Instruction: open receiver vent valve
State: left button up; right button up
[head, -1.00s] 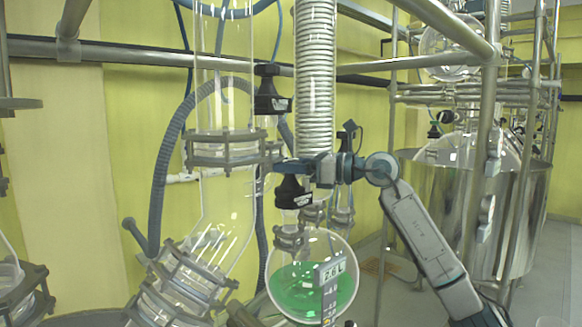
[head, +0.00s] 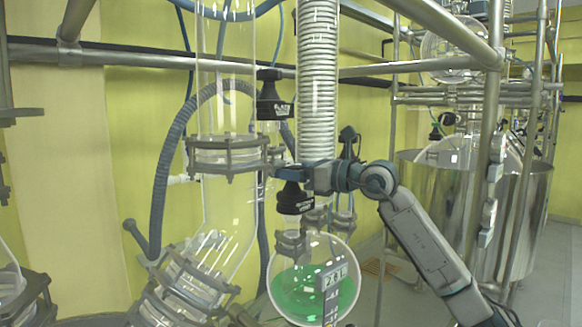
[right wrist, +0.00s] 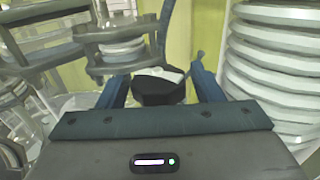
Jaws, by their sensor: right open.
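My right gripper (head: 284,173) is open beside the coiled glass column, just above a black valve knob (head: 295,198). In the right wrist view a black knob (right wrist: 158,88) with a pale top sits between the two blue fingers, with gaps to both sides. A second black knob (head: 273,96) is higher up, left of the coil, and a third (head: 348,142) is to its right. I cannot tell from markings which one is the receiver vent valve. The round receiver flask (head: 312,285) with green liquid hangs below. My left gripper is not in view.
The coiled glass column (head: 317,85) rises close behind my right gripper. A wide glass tube with a metal flange (head: 228,155) stands to the left. Steel rails (head: 150,54) cross behind, and a steel vessel (head: 465,210) stands at the right.

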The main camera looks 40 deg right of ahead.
jog(key=m+h, duration=0.1)
jog(key=h, duration=0.1)
jog(key=m+t+h+p, duration=0.1)
jog(key=shift+s+r+m+h, duration=0.2)
jog(key=shift+s+m+h, duration=0.1)
jog(key=shift+h, duration=0.1)
jog(key=m+h, duration=0.1)
jog(key=h, duration=0.1)
jog(key=m+h+p, duration=0.1)
jog(key=h, duration=0.1)
jog(key=shift+w+a+m+t, duration=0.1)
jog(key=shift+w+m+t, duration=0.05)
jog(key=shift+m+t, duration=0.25)
jog(key=shift+f+m+h, duration=0.1)
jog(key=shift+m+h, duration=0.3)
jog(key=shift+h, duration=0.4)
